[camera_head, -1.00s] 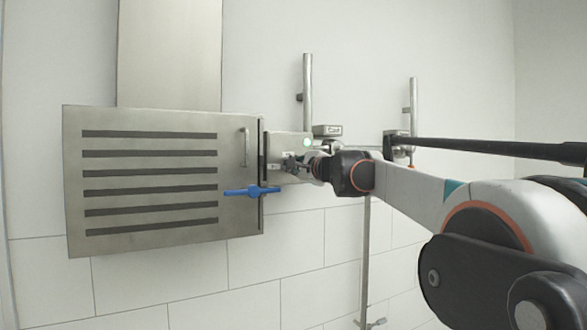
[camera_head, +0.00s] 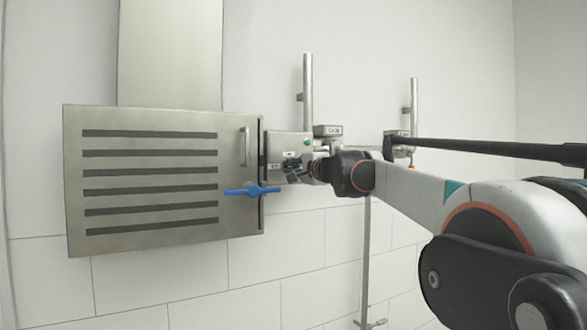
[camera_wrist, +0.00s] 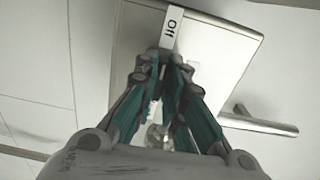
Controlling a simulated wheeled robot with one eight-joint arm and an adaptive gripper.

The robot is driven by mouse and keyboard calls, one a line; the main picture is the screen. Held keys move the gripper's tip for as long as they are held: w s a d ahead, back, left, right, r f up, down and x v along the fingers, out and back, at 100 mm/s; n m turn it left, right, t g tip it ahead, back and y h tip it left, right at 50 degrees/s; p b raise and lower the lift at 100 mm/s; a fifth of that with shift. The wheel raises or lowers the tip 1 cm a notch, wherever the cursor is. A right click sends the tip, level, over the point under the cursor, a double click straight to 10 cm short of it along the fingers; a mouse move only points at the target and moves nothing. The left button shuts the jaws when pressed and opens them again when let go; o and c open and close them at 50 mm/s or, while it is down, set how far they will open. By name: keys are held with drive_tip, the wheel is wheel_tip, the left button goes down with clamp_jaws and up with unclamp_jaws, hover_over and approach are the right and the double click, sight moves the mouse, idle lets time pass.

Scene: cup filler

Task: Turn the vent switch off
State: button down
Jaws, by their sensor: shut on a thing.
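The metal switch box (camera_head: 284,144) is on the wall beside the slatted vent (camera_head: 150,180), with a small green lamp (camera_head: 307,142) at its upper right. My gripper (camera_head: 292,166) is at the front of this box, its fingers drawn together. In the wrist view my gripper (camera_wrist: 165,62) has its fingertips closed just below a white "Off" label (camera_wrist: 172,27) on the panel. It is shut on the vent switch, which the fingers mostly hide, so its exact position is not clear.
A blue handle (camera_head: 252,190) sticks out at the vent's lower right, below my gripper. A metal door handle (camera_head: 244,147) is above it. Vertical pipes (camera_head: 308,92) stand on the wall to the right.

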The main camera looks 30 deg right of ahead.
drive_tip(key=shift+f, duration=0.1)
drive_tip(key=c, duration=1.7)
unclamp_jaws()
drive_tip(key=shift+s, duration=0.1)
drive_tip(key=s, duration=0.7)
drive_tip(key=shift+s+d, duration=0.1)
drive_tip(key=shift+s, duration=0.1)
